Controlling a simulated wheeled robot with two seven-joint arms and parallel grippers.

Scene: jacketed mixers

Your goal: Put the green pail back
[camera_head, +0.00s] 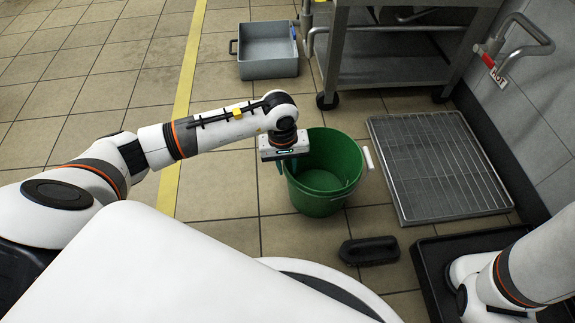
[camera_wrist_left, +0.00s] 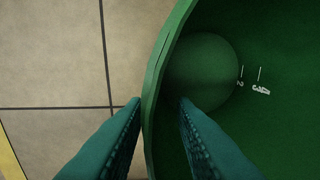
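The green pail (camera_head: 325,185) stands upright on the tiled floor, with a white handle grip (camera_head: 368,157) at its right side. My left gripper (camera_head: 281,166) is at the pail's left rim, pointing down. In the left wrist view, its two teal fingers (camera_wrist_left: 160,103) are apart, one outside the pail wall and one inside. The pail's rim (camera_wrist_left: 154,85) runs between them, and the inner wall shows white volume marks. My right arm enters at the lower right of the head view, but its gripper does not show.
A metal floor grate (camera_head: 438,168) lies right of the pail. A black brush (camera_head: 368,251) lies in front of it, beside a black tray (camera_head: 428,262). A grey tub (camera_head: 268,65) and a wheeled steel cart (camera_head: 385,62) stand behind. Floor to the left is clear.

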